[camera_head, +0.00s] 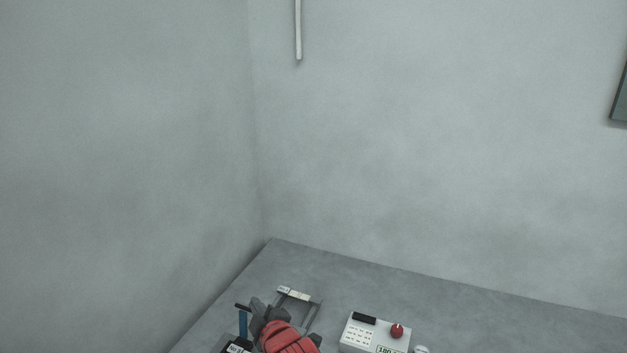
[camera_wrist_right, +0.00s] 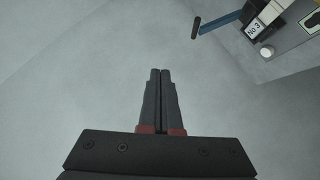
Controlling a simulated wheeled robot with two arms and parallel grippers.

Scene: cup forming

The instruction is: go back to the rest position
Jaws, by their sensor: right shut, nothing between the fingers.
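My right gripper (camera_wrist_right: 160,75) is shut and empty in the right wrist view. Its two dark fingers lie side by side, with red parts at their bases. My left gripper is in neither view.
A white control box (camera_head: 358,334) with a red knob (camera_head: 397,330) and a number display stands on the grey table (camera_head: 480,310). A bracket with a white label (camera_head: 293,293) stands left of it. The table is bare at the back and right; plain walls enclose it.

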